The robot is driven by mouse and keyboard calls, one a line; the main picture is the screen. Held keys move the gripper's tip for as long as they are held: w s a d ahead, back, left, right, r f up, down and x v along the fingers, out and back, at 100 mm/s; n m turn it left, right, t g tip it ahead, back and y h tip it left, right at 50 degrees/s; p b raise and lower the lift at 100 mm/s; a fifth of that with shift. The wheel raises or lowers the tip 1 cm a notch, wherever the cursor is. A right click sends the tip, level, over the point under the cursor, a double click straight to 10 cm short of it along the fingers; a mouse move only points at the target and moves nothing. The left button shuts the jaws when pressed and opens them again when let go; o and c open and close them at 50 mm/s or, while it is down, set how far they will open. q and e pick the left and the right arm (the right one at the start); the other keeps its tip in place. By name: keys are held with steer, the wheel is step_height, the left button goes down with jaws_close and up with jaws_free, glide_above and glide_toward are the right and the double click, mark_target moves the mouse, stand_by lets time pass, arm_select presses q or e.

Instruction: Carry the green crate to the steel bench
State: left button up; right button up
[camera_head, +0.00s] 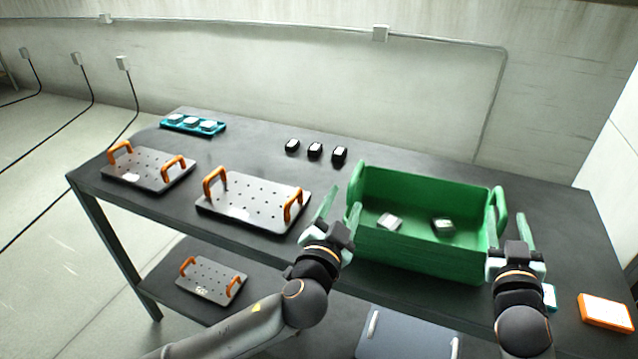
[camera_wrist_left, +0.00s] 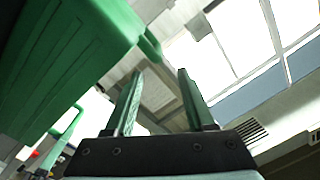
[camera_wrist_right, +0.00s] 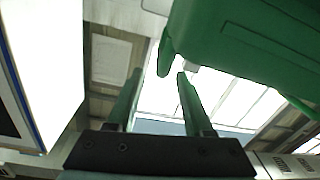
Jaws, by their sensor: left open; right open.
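The green crate (camera_head: 415,252) stands upright on a dark-topped table, with two small pale-topped blocks inside. It has a raised handle at each end. My left gripper (camera_head: 340,205) is open beside its left end, close to the left handle (camera_head: 354,184). My right gripper (camera_head: 508,225) is open at its right end, close to the right handle (camera_head: 501,205). The crate fills the upper left of the left wrist view (camera_wrist_left: 65,65) and the upper right of the right wrist view (camera_wrist_right: 250,45). I cannot tell whether either gripper touches a handle.
The dark table (camera_head: 270,153) also holds two perforated plates with orange handles (camera_head: 147,169) (camera_head: 252,204), a teal tray (camera_head: 220,130), several small black blocks (camera_head: 315,151) and an orange box (camera_head: 605,312). Another plate (camera_head: 211,280) lies on the lower shelf. Open floor lies left.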

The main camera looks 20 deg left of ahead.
steer(key=s, duration=0.6)
steer(key=shift+d, duration=0.15)
